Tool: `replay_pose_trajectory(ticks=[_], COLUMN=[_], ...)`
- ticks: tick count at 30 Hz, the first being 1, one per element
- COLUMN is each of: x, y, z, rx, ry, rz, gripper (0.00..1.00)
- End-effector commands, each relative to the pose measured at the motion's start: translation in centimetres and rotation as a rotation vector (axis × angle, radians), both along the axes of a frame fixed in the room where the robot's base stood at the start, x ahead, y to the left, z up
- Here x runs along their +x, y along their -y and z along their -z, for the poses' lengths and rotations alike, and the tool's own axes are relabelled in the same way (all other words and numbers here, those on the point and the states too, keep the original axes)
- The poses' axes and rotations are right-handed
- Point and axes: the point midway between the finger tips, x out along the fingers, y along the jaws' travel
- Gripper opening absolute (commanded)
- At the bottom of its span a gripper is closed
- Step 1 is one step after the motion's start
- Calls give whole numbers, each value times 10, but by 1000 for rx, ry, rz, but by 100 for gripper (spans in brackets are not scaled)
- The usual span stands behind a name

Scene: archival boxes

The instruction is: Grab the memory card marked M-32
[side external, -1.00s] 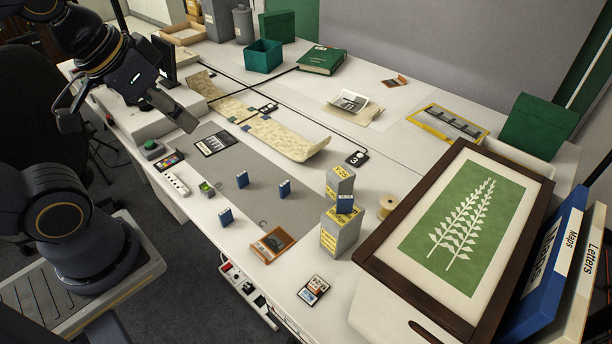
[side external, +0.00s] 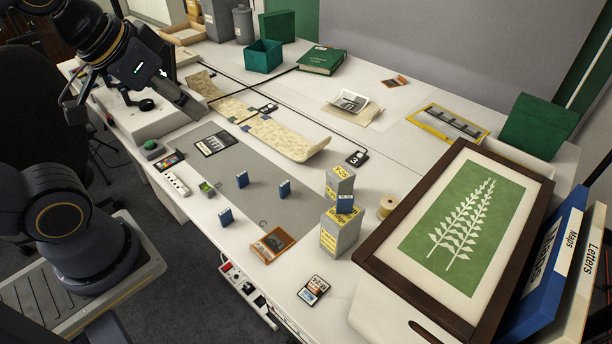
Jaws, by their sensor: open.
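Several small blue cards stand upright on the desk, and the M-32 marking cannot be read on any of them. One blue card (side external: 242,179) and another blue card (side external: 285,189) stand on the grey mat (side external: 262,208). A third blue card (side external: 225,217) is near the desk's front edge. Another blue card (side external: 344,204) sits on a low grey box with yellow labels (side external: 340,232). My gripper (side external: 133,108) is open and empty at the upper left, above the desk's left end and away from all the cards.
A taller grey box (side external: 339,184) stands behind the low box. A wooden tray (side external: 272,244) and a small green block (side external: 206,188) are near the front edge. A spool (side external: 387,206) and a large framed fern picture (side external: 460,225) are to the right. A curled patterned strip (side external: 290,140) lies behind the mat.

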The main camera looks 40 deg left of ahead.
Motion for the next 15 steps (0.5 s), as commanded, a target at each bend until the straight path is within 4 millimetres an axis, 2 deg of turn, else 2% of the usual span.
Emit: replay_pose_trajectory(ticks=[1, 3, 5, 8, 11, 14, 15], x=[18, 41, 65, 109, 153, 192, 204], y=[0, -1, -3, -7, -14, -22, -26], z=[-13, -19, -20, -10, 15, 55, 75], rx=[6, 15, 21, 30, 36, 35, 33], ry=[42, 52, 52, 27, -19, -82, -111], rz=[8, 13, 15, 15, 13, 6, 3], gripper=[42, 42, 42, 42, 42, 42, 42])
